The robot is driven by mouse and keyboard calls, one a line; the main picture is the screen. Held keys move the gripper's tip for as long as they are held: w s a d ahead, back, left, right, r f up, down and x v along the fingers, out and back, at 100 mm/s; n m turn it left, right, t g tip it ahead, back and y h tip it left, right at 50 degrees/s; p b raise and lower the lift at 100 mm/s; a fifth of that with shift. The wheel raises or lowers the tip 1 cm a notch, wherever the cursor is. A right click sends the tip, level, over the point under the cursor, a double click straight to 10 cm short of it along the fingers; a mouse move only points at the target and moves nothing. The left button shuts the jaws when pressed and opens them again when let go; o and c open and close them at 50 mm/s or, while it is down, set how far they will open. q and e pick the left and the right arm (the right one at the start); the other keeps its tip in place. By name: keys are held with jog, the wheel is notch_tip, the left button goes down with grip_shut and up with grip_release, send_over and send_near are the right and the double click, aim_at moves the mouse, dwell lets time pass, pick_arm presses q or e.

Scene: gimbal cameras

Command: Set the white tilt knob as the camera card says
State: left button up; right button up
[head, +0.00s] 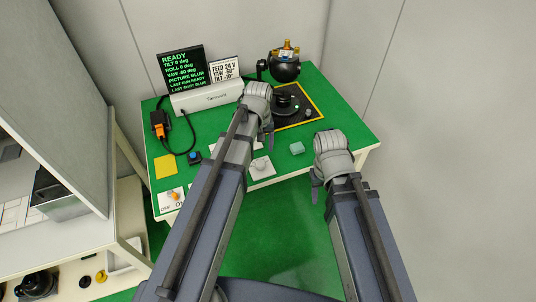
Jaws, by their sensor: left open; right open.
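A white knob (262,164) stands on a white plate on the green table, just right of my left forearm, which may hide part of the plate. The camera card (225,71) appears to read FEED 24 V, YAW -50°, TILT -10°. The black screen (184,72) reads READY, TILT 0 deg, ROLL 0 deg, PICTURE BLUR; its yaw figure is hard to read. A dark ball-shaped camera (285,70) stands on a black base. My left gripper (267,128) is open, beyond the knob. My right gripper (317,180) is open, right of it. Their fingertips are mostly hidden.
A white box (207,97) stands below the screen. A blue button (195,157), a yellow square (166,166), an orange-tipped connector (159,127) and an OFF switch (173,194) lie left. A grey-white bench stands far left.

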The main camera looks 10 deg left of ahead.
aim_at(261, 162)
pick_arm(q)
jog(key=shift+s+f, duration=0.1)
notch_tip(261, 162, down, 8)
jog(key=b, duration=0.8)
jog(key=shift+r, duration=0.2)
grip_shut()
